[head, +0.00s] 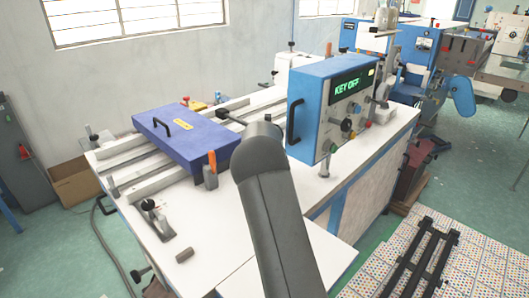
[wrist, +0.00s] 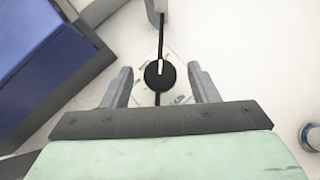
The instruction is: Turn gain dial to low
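A round black dial (wrist: 158,80) with a white pointer mark shows in the wrist view on a pale surface. Its white mark points toward the top of the picture. I cannot read a gain label or scale beside it. My gripper (wrist: 160,70) is open, with one finger on each side of the dial and a visible gap to it on both sides. How far the fingertips are above the dial is hard to tell. In the head view my arm hides the dial and the gripper.
A blue lidded box (head: 187,138) with a black handle lies left of my arm; it also shows in the wrist view (wrist: 40,60). A blue control box (head: 308,105) reading "KEY OFF" stands to the right. A thin black rod (wrist: 161,40) runs beyond the dial to a grey post.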

